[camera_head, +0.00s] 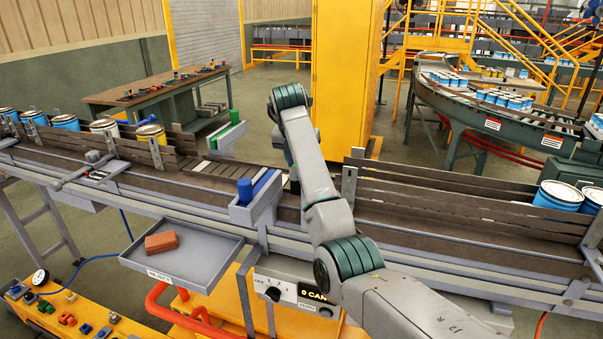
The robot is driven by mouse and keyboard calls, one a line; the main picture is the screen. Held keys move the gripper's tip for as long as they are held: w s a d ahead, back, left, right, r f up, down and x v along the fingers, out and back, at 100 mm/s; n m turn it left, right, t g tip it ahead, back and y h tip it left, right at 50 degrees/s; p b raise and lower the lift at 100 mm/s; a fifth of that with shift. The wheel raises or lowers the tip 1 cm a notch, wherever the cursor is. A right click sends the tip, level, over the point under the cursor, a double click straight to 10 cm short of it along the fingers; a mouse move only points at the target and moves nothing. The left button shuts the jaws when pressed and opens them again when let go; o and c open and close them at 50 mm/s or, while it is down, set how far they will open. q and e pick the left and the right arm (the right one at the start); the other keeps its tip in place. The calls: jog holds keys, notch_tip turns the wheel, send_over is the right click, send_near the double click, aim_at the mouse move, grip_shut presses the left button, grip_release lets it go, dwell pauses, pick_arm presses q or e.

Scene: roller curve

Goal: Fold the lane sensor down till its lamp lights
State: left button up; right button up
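I cannot tell for certain which part is the lane sensor. A grey bar with a round knob (92,156) lies across the near rail of the conveyor at the left, beside a small box with red and white marks (97,175). A grey bracket with a blue post (245,191) stands on the near rail mid-conveyor, and a bracket with a green post (234,117) faces it on the far side. No lit lamp is clear on any of these. My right arm reaches up over the conveyor; its gripper is hidden behind the arm. My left gripper is out of frame.
Cans (150,133) stand on the conveyor (440,229) at the left, and blue cans (557,196) at the right. A reject tray (205,262) holds a red-brown block (161,242). A control panel with a dial (283,292) sits below. A yellow cabinet (345,80) stands behind.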

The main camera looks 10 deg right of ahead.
jog(key=b+v, duration=0.1)
jog(key=v, duration=0.2)
jog(key=shift+s+a+r+b, duration=0.1)
jog(key=shift+r+b, duration=0.1)
jog(key=shift+b, duration=0.1)
jog(key=p+v, duration=0.1)
jog(key=v, duration=0.2)
jog(key=shift+r+p, duration=0.1)
jog(key=shift+p, duration=0.2)
jog(key=shift+s+r, duration=0.15)
jog(key=shift+r, duration=0.15)
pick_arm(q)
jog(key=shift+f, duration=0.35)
